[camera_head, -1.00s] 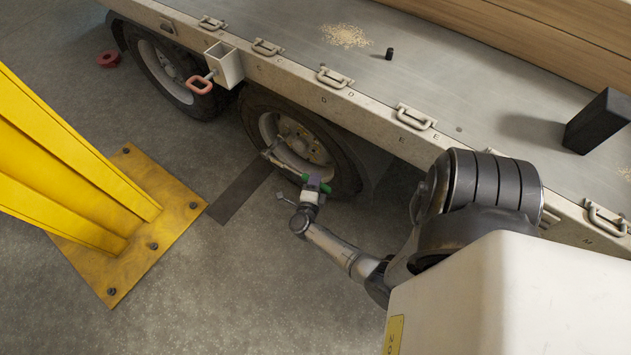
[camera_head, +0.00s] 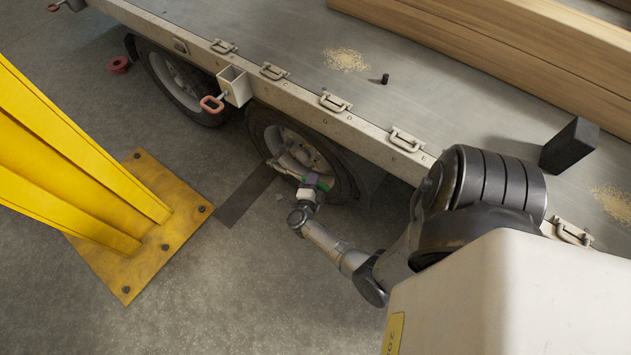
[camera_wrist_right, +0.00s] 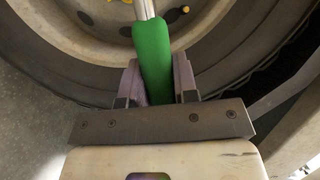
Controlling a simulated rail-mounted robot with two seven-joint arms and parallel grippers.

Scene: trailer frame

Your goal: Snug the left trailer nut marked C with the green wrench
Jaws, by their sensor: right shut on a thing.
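My right gripper (camera_head: 310,188) is low beside the trailer's nearer wheel (camera_head: 302,150). It is shut on the green wrench (camera_head: 318,182), whose green handle (camera_wrist_right: 152,58) fills the gap between the fingers (camera_wrist_right: 157,85) in the right wrist view. The wrench's metal shaft runs up out of the wrist view toward the wheel hub. In the head view its far end reaches the lower left of the rim. I cannot tell which nut is marked C, or whether the wrench is on one. My left gripper is not in view.
A yellow post on a bolted base plate (camera_head: 150,250) stands at left. The trailer bed (camera_head: 450,110) carries timber (camera_head: 480,50) and a black block (camera_head: 570,145). A red-handled clamp (camera_head: 212,104) juts from the side rail. Grey floor (camera_head: 240,290) is clear in front.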

